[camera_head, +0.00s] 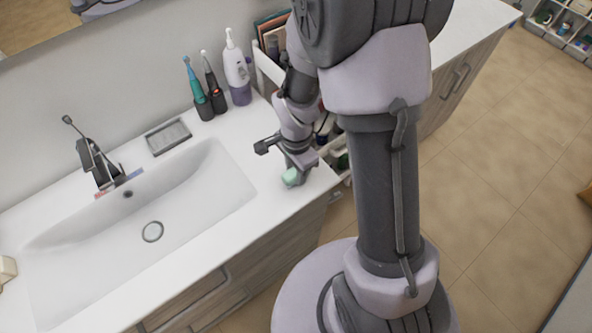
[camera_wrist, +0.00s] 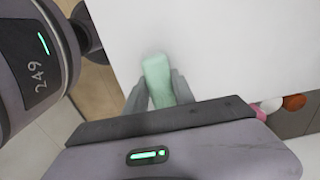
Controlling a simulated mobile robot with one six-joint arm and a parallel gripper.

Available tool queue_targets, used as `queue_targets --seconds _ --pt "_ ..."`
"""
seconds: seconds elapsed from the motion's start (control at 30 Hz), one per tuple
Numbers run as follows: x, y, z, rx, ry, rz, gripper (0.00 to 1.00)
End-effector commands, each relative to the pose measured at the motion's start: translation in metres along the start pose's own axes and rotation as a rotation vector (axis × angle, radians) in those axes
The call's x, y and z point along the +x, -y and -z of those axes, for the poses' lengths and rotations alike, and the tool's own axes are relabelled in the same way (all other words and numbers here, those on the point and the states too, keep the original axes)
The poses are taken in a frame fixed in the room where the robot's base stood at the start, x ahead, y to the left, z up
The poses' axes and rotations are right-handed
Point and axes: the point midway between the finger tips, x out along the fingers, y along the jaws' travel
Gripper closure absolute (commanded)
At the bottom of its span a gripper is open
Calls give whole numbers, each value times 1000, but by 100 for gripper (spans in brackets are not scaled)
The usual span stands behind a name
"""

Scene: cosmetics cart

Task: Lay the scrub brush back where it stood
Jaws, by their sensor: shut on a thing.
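The scrub brush (camera_wrist: 156,78) is a pale green block in the wrist view, between the two fingers of my gripper (camera_wrist: 157,94). My gripper is shut on it. In the head view the green brush (camera_head: 291,176) shows under my gripper (camera_head: 294,172), at the right end of the white counter (camera_head: 262,193), close to its front edge. I cannot tell whether the brush touches the counter or is held just above it. Part of the brush is hidden by the fingers.
The sink basin (camera_head: 190,195) lies to the left. A grey soap dish (camera_head: 168,136), a toothbrush holder (camera_head: 211,105) and a white-purple oral irrigator (camera_head: 237,70) stand along the wall. A cart with several items (camera_head: 341,160) is right of the counter. The counter around the brush is clear.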

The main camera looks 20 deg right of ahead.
Motion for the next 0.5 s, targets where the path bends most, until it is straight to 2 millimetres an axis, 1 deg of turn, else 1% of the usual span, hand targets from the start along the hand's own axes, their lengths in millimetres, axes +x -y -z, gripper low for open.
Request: queue_targets --seconds 0.03,0.07,0.13,0.17,0.4,0.47,0.5 --pt "3 0 0 0 0 0 100" --pt "2 0 0 0 0 0 64" --pt "1 0 0 0 0 0 50" --pt "1 0 0 0 0 0 48" --pt "1 0 0 0 0 0 48" --pt "-1 0 0 0 0 0 48" --pt "-6 0 0 0 0 0 48"
